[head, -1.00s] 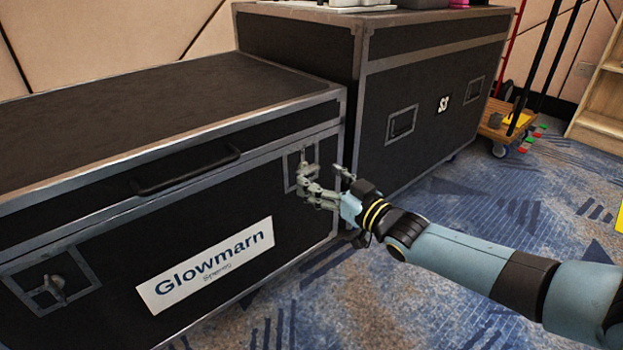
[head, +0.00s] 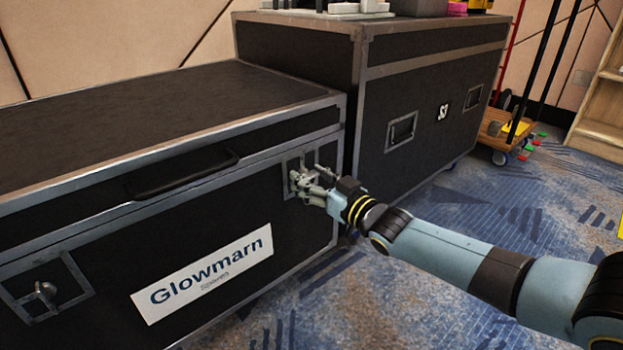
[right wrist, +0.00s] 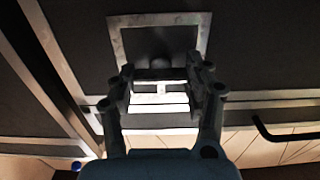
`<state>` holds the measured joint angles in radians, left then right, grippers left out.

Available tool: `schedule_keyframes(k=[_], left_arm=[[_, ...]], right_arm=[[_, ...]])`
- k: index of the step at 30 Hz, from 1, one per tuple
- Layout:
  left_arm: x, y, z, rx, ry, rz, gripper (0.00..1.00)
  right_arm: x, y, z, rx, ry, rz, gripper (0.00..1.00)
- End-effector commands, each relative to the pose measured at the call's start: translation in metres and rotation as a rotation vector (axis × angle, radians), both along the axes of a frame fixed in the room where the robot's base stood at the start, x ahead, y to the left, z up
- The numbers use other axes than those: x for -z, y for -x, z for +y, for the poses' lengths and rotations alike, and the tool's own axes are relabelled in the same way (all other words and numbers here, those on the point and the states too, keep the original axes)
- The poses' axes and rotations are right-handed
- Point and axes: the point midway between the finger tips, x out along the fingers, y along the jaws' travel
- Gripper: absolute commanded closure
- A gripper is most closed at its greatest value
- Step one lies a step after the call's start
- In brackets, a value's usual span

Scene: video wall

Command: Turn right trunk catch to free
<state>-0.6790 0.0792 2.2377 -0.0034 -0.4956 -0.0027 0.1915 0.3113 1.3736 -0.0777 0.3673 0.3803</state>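The right trunk catch sits in a square metal plate (head: 286,166) on the front of the black trunk (head: 95,235), near its right edge. My right gripper (head: 308,179) is at this plate, its fingers spread in front of the catch. In the right wrist view the gripper (right wrist: 166,76) has its fingertips apart, one on each side of a dark bar (right wrist: 163,73) that looks like part of the catch. I cannot tell whether the fingers touch it. The left trunk catch (head: 45,290) shows a small metal knob in its own plate. My left gripper is out of view.
A dark handle (head: 180,172) sticks out between the catches, above a white Glowmarn label (head: 204,273). A taller black case (head: 425,85) stands close on the right. A cart (head: 505,128) is farther back. The blue carpet (head: 450,225) is clear in front.

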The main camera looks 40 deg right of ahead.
Motion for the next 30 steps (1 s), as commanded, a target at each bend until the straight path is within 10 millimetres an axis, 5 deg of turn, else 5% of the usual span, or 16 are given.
schedule_keyframes(k=[7,26,27,30], left_arm=[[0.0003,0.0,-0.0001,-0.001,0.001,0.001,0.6],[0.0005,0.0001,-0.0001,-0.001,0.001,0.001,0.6],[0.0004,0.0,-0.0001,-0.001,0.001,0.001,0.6],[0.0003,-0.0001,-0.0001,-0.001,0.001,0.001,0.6]], right_arm=[[0.0006,0.0008,0.0017,-0.002,-0.001,-0.001,0.9],[0.002,0.0022,0.0036,-0.003,-0.002,-0.001,0.83],[0.0021,0.0023,0.0036,-0.003,-0.002,0.0,0.47],[0.0022,0.002,0.0031,-0.002,-0.002,0.0,0.34]])
